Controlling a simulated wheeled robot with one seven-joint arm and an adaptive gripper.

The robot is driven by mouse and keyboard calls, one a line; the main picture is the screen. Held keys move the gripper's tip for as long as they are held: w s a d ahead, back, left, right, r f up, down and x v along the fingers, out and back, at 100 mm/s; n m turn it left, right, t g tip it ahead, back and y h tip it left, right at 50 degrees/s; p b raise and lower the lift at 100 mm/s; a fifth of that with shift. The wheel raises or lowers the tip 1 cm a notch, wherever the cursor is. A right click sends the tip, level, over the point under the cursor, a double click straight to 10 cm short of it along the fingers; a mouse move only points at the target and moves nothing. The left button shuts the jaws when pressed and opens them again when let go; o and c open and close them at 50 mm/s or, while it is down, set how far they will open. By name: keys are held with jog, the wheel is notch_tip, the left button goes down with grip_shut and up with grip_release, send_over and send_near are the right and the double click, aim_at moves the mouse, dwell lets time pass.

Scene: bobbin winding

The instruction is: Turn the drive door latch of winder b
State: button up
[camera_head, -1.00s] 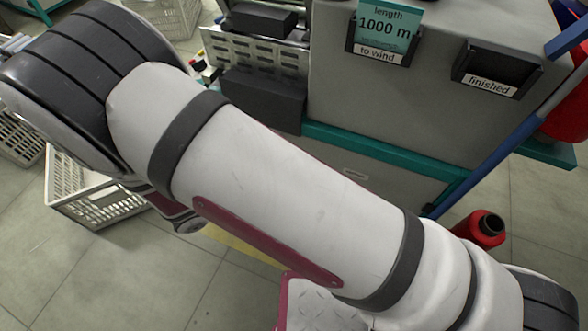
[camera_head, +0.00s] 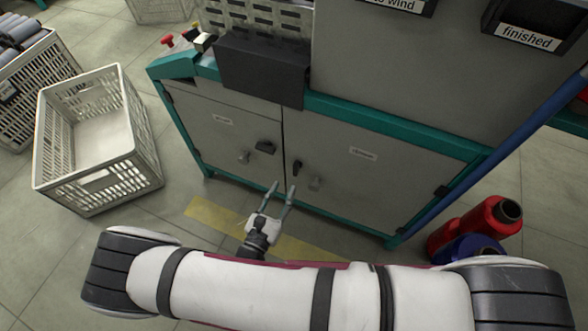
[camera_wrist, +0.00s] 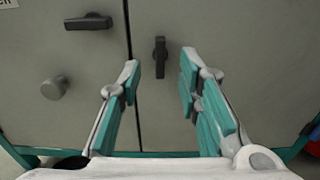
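A grey two-door cabinet with teal edges stands ahead. The right door (camera_head: 370,175) has a black latch (camera_head: 297,166), which shows upright in the wrist view (camera_wrist: 160,57). The left door (camera_head: 225,125) has another black latch (camera_head: 265,147), lying level in the wrist view (camera_wrist: 88,22). My gripper (camera_head: 283,186) is open and empty in front of the doors. In the wrist view the upright latch appears between the two fingertips (camera_wrist: 160,75), with a gap on each side; I see no contact. The small door labels are too blurred to read.
A white crate (camera_head: 85,140) stands on the floor at left. Red spools (camera_head: 490,218) stand at lower right, with a blue pole above them. Yellow tape (camera_head: 205,213) marks the floor.

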aim_at(295, 168)
jog(key=b+x, duration=0.1)
jog(key=x, duration=0.7)
jog(key=shift+w+d+b, duration=0.15)
jog(key=shift+w+b, duration=0.15)
jog(key=shift+c, duration=0.6)
grip_shut()
